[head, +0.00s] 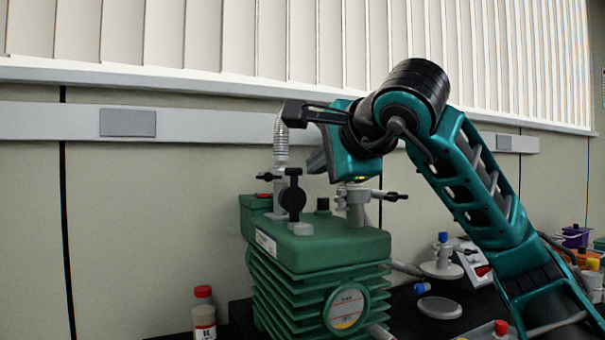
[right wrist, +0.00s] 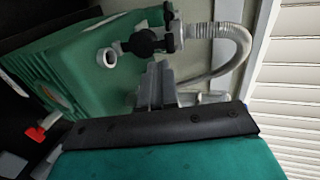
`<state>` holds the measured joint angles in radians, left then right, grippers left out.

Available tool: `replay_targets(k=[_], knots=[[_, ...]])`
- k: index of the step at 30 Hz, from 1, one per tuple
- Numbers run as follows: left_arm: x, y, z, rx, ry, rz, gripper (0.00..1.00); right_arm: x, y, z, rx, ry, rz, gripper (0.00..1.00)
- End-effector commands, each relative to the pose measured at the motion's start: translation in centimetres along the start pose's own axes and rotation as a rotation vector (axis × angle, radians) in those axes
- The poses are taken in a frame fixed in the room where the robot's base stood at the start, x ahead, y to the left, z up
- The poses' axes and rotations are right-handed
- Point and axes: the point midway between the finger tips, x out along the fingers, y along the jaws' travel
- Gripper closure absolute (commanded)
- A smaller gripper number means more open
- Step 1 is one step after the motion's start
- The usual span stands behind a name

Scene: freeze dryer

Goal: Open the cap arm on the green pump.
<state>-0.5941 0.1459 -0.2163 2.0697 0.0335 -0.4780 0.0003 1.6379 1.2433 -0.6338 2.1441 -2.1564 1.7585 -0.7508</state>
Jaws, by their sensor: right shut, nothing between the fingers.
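The green pump (head: 318,250) stands on the dark bench in the head view, and its green body also shows in the right wrist view (right wrist: 70,65). On its top is a black upright arm with a round knob (head: 293,195), beside a short pale port (head: 302,229). The black arm (right wrist: 148,42) and the pale ring-shaped port (right wrist: 107,57) also show in the wrist view. My left gripper is not in view.
A ribbed metal hose (head: 281,140) rises behind the black arm. A valve fitting with a black handle (head: 357,200) stands on the pump's right side. A red-capped bottle (head: 204,312) stands left of the pump. A stand with a round plate (head: 441,268) is at right.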

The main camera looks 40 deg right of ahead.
Motion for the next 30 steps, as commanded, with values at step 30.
replay_targets(k=[30], knots=[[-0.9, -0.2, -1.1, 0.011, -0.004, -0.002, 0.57, 6.1, -2.1, 0.1, -0.002, -0.003, 0.043, 1.00]])
